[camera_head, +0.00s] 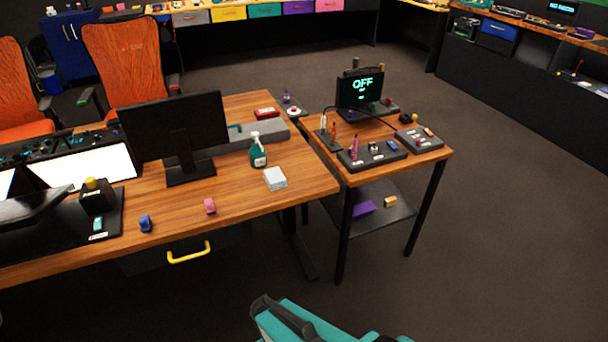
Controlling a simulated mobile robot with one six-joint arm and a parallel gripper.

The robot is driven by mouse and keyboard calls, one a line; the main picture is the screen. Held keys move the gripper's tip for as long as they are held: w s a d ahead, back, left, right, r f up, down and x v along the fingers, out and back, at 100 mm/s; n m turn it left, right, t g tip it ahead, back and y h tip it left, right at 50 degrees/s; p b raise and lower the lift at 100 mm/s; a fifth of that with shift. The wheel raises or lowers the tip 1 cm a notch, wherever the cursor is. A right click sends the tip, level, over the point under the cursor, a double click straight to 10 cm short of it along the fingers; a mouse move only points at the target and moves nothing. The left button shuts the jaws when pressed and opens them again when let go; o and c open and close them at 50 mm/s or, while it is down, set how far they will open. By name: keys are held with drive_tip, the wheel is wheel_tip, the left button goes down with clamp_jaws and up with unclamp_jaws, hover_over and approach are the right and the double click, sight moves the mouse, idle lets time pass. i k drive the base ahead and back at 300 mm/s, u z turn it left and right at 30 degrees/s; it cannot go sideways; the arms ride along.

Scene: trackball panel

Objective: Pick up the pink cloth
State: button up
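Part of my teal and black arm shows at the bottom edge, well below and apart from the desk. My gripper's fingertips do not show, and nothing held is visible.
A yellow drawer handle (188,254) juts below. A side table (432,155) carries several devices. Open floor lies in front.

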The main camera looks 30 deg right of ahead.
sight(275, 179)
drive_tip(key=z, duration=0.6)
drive_tip(key=k, duration=0.95)
drive_tip(key=u, duration=0.05)
drive_tip(key=i, duration=0.9)
drive_tip(key=z, duration=0.05)
